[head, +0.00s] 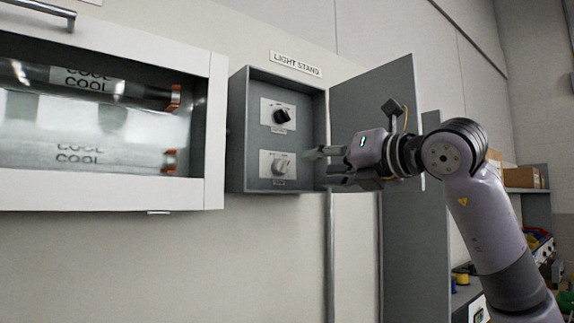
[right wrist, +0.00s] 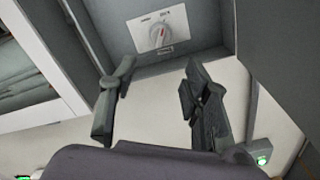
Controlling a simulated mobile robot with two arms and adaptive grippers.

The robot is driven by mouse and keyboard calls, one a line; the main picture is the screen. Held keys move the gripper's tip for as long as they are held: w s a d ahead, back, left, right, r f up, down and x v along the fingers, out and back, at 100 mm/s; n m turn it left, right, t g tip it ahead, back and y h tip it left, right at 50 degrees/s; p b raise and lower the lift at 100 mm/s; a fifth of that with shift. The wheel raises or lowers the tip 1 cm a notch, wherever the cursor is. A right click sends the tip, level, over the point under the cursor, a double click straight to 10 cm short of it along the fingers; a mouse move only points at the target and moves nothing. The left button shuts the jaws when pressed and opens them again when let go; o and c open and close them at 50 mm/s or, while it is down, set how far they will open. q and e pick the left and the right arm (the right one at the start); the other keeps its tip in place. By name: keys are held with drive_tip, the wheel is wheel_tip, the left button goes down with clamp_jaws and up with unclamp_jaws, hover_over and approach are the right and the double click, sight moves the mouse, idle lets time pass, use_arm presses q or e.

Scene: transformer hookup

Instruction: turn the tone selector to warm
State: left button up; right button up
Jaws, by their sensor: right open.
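A grey box labelled LIGHT STAND (head: 238,150) hangs on the wall with its door open. Inside are an upper black knob (head: 282,116) and a lower pale knob (head: 281,168) with a red mark pointing toward the upper right. The lower knob also shows in the right wrist view (right wrist: 158,38). The small lettering on both plates is too small to read, so I cannot tell which is the tone selector. My right gripper (head: 318,168) is open and empty, just right of the lower knob, its fingers apart and not visibly touching it. My left gripper is out of view.
The box's open door (head: 372,100) stands behind my right gripper. Left of the box is a white-framed glass case (head: 216,120) holding tubes marked COOL (head: 90,80). Shelves with boxes (head: 523,178) stand at the far right. The wall below the box is bare apart from a vertical pipe (head: 330,250).

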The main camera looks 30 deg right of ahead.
sight(285, 171)
drive_tip(key=w+p, duration=0.1)
drive_tip(key=w, duration=0.2)
drive_tip(key=w+p, duration=0.1)
drive_tip(key=w, duration=0.2)
drive_tip(key=w+p, duration=0.1)
drive_tip(key=w, duration=0.3)
drive_tip(key=shift+a+r+p, duration=0.1)
drive_tip(key=shift+a+p, duration=0.25)
drive_tip(key=shift+a, duration=0.05)
drive_tip(key=shift+w, duration=0.6)
drive_tip(key=shift+c, duration=0.4)
clamp_jaws()
